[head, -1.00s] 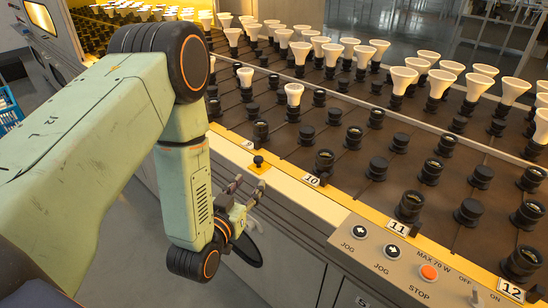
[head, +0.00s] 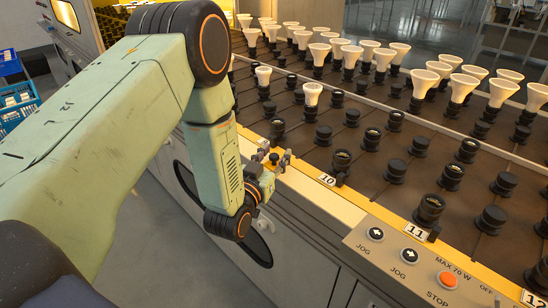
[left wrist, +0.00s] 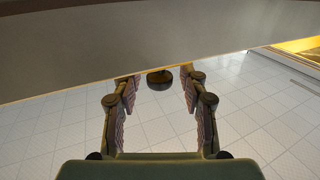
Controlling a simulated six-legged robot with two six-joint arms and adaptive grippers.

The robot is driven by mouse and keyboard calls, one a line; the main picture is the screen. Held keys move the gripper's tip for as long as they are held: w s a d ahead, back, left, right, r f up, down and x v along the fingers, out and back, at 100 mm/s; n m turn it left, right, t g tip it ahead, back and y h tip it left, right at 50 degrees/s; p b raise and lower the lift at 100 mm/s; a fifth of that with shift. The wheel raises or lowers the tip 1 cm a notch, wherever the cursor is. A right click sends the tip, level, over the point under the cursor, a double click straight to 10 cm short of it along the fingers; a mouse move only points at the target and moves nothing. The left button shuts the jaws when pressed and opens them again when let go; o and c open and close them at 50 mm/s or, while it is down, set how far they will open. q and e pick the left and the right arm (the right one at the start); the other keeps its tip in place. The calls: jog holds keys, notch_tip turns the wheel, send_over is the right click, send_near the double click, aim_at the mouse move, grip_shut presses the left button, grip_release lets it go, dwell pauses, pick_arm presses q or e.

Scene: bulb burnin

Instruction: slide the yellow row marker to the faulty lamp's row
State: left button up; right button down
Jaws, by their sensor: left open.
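The yellow row marker has a black knob (head: 274,157) and sits on the yellow front rail, left of the number 10 plate (head: 327,180). Its yellow base is mostly hidden by my gripper. My left gripper (head: 276,160) is open at the rail, with a finger on each side of the knob. In the left wrist view the dark knob (left wrist: 160,80) shows between the two open fingertips (left wrist: 160,77). I cannot tell whether the fingers touch it. White lamps (head: 312,94) stand in sockets on the bed; which one is faulty I cannot tell. My right gripper is out of view.
Number plates 11 (head: 417,232) and 12 (head: 532,299) follow along the rail to the right. A control panel (head: 415,263) with jog buttons and an orange stop button (head: 447,279) juts out front right. Empty black sockets (head: 342,162) fill the near rows.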

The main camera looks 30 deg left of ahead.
pick_arm(q)
grip_shut()
dwell(0.4)
jog(key=shift+f, duration=0.1)
